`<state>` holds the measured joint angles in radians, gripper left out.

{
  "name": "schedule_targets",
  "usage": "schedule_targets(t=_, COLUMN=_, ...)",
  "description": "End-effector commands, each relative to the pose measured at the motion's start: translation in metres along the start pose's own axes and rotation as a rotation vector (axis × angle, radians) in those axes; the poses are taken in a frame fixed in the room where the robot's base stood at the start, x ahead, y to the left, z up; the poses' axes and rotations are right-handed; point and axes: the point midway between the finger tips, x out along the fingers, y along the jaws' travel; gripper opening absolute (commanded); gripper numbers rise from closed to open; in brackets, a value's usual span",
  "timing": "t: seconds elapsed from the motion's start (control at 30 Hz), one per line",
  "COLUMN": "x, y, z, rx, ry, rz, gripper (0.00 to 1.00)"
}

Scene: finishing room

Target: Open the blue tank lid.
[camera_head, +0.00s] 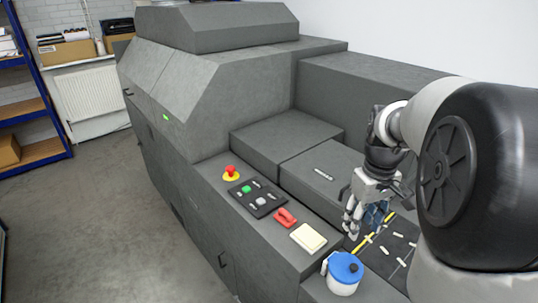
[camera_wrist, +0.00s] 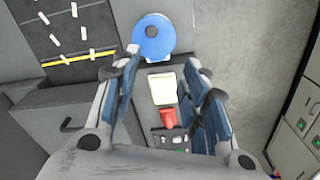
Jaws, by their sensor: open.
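The blue tank lid (camera_head: 342,266) lies flat on a small white tank (camera_head: 343,287) at the near end of the grey machine in the head view. It has a dark knob on top. In the wrist view the lid (camera_wrist: 153,48) is a blue disc at the top centre, beyond the fingertips; it appears seated on the tank. My gripper (camera_head: 362,224) is above the machine, up and to the right of the lid in the head view, apart from it. In the wrist view my gripper (camera_wrist: 162,65) has its fingers spread, with nothing held between them.
A white pad (camera_head: 308,237), a red handle (camera_head: 286,217), a button panel (camera_head: 256,196) and a red emergency stop (camera_head: 231,173) line the machine's ledge. A dark board with a yellow strip (camera_head: 372,233) and pale pieces lies beside the tank. Open floor (camera_head: 85,215) is left.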

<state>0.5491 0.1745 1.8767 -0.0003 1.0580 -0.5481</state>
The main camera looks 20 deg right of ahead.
Motion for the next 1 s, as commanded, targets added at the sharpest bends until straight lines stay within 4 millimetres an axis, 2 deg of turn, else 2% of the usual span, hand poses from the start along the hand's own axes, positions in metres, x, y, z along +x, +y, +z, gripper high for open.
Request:
schedule_targets(t=0.03, x=-0.003, y=0.011, z=-0.001, rx=0.004, ry=-0.014, rz=-0.008, gripper=0.41)
schedule_targets(t=0.13, x=0.0, y=0.022, z=-0.003, rx=0.001, ry=-0.025, rz=-0.016, gripper=0.41)
schedule_targets(t=0.27, x=0.011, y=0.025, z=-0.002, rx=-0.001, ry=-0.03, rz=-0.019, gripper=0.41)
schedule_targets(t=0.37, x=0.026, y=0.024, z=-0.002, rx=-0.001, ry=-0.031, rz=-0.02, gripper=0.41)
schedule_targets(t=0.8, x=0.121, y=0.021, z=0.001, rx=-0.001, ry=-0.032, rz=-0.02, gripper=0.41)
schedule_targets(t=1.0, x=0.156, y=0.021, z=0.002, rx=-0.001, ry=-0.031, rz=-0.019, gripper=0.41)
